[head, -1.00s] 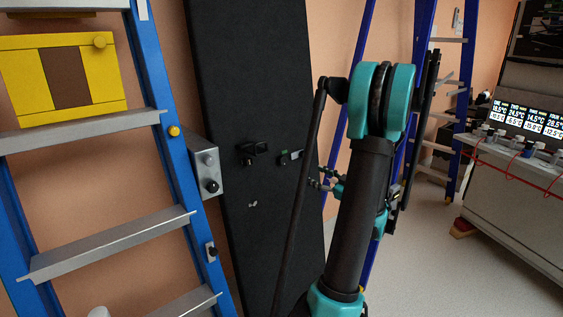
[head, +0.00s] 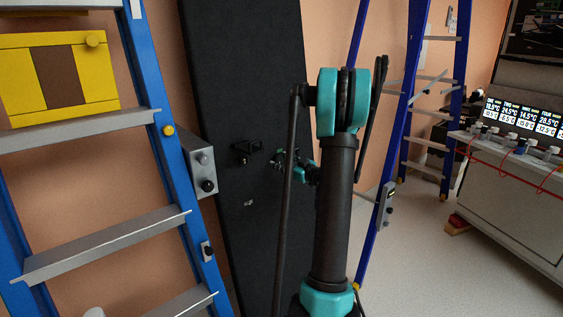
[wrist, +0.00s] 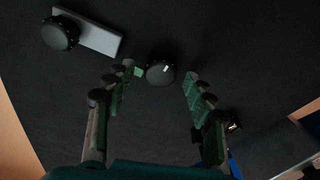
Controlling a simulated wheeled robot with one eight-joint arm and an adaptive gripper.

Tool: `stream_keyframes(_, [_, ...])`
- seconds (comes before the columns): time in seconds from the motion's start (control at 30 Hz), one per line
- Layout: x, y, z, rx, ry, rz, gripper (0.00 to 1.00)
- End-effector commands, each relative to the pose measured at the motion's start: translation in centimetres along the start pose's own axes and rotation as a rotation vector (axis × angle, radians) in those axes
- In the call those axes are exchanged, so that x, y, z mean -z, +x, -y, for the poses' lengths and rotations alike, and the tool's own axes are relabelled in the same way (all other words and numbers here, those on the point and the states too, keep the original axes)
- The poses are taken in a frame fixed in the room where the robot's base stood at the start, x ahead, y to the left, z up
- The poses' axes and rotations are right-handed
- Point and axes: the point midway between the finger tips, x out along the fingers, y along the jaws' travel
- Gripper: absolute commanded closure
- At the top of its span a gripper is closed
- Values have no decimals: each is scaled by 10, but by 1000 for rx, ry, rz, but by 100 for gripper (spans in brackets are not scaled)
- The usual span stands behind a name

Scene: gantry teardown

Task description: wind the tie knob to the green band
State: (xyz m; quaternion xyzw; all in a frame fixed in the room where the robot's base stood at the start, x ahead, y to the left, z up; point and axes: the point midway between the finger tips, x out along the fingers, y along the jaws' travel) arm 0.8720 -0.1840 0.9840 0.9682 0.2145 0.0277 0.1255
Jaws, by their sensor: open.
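A dark round knob (wrist: 160,72) with a small white mark stands on the black panel (wrist: 215,40) in the wrist view. A small green patch (wrist: 137,71) shows just left of it, close to my left finger. My gripper (wrist: 155,95) is open, with its green-padded fingers on either side of and short of the knob; I see no contact. In the head view my gripper (head: 281,162) is at the black panel (head: 225,80), small and partly hidden by my arm. The knob cannot be made out clearly there.
A second black knob (wrist: 60,33) sits on a grey plate (wrist: 100,39) at upper left. A black bracket (head: 246,152) juts from the panel. A blue ladder (head: 155,110) stands left with a grey knobbed box (head: 200,165); another ladder (head: 412,130) stands right.

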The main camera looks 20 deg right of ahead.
Motion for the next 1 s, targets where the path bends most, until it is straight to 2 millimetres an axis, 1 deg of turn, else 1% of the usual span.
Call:
stream_keyframes(0.1, [0, 3, 0, -1, 0, 0, 46])
stream_keyframes(0.33, [0, 4, 0, -1, 0, 0, 46])
stream_keyframes(0.73, [0, 3, 0, -1, 0, 0, 96])
stream_keyframes(1.0, [0, 3, 0, -5, 26, 0, 96])
